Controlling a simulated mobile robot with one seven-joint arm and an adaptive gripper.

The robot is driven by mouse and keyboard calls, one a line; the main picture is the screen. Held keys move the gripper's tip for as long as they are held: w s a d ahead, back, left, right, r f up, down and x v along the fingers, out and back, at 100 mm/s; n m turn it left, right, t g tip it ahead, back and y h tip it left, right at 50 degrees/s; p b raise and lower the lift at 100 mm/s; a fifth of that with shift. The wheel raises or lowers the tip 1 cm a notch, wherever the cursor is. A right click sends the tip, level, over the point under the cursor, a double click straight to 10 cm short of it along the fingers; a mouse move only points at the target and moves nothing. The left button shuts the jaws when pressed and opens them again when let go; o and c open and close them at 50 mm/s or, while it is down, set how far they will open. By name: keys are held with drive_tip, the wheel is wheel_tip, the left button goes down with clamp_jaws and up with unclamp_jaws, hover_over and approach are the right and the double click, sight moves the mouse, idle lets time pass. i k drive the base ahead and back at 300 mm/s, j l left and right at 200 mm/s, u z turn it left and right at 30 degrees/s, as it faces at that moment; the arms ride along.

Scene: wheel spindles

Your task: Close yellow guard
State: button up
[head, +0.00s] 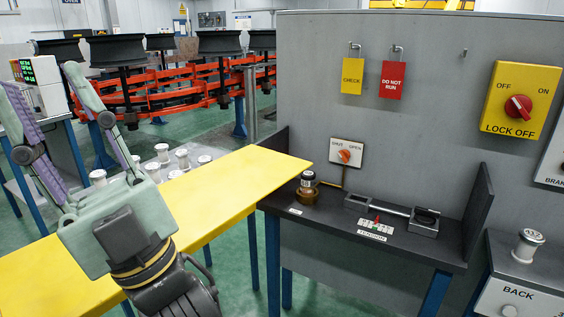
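A broad flat yellow panel (228,192) runs from the lower left to the front left of the dark bench. Blue legs show below it. It is the largest yellow thing here, but I cannot tell for sure that it is the guard. A white plate with an orange knob (344,155), lettered SHUT and OPEN, is on the grey wall behind the bench. My gripper (38,80) is at the left, in front of the panel and covering part of it. Its two fingers are spread apart and point up and left, with nothing between them.
The dark bench (350,245) holds a brass-coloured part (308,193) and a metal fixture (392,210). Yellow and red tags (352,76) and a yellow lock-off box (520,99) are on the wall. White spools (162,152) and a red rack (180,85) stand behind at left.

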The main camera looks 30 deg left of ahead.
sight(41, 278)
drive_tip(key=k+j, duration=0.2)
drive_tip(key=k, duration=0.25)
drive_tip(key=k+j+z, duration=0.1)
drive_tip(key=j, duration=0.25)
drive_tip(key=k+j, duration=0.2)
drive_tip(key=j, duration=0.2)
drive_tip(key=k+j+z, duration=0.15)
drive_tip(key=j, duration=0.2)
drive_tip(key=j+z, duration=0.15)
drive_tip(key=j, duration=1.05)
drive_tip(key=i+j, duration=0.15)
drive_tip(key=j, duration=0.2)
drive_tip(key=i+j, duration=0.1)
drive_tip(key=j, duration=0.25)
drive_tip(key=i+j+z, duration=0.1)
drive_tip(key=j, duration=0.25)
